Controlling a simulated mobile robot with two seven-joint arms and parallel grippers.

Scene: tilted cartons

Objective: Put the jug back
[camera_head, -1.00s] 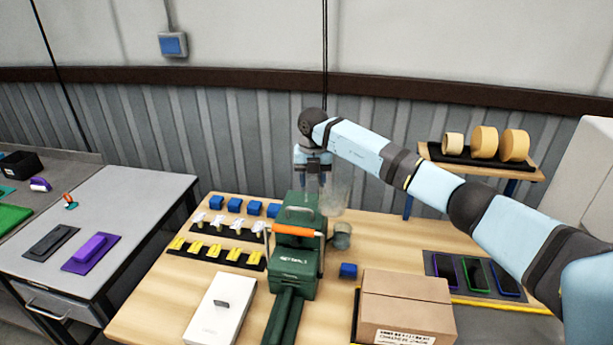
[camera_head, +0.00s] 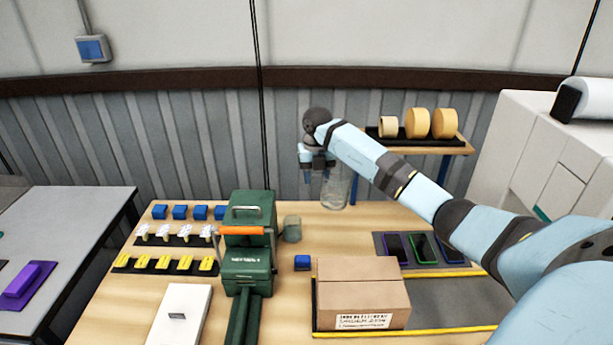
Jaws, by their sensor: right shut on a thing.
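A clear, see-through jug (camera_head: 336,190) is at the back edge of the wooden table, right of the green machine. My right gripper (camera_head: 309,178) is at the jug's left side and is shut on it, probably at its handle; the fingertips are small and partly hidden. The jug looks upright. I cannot tell whether its base touches the table. My left gripper is not in view.
The green machine (camera_head: 247,240) with an orange handle stands mid-table, a small grey-green cup (camera_head: 292,228) beside it. Several tape rolls (camera_head: 417,123) stand on a back shelf.

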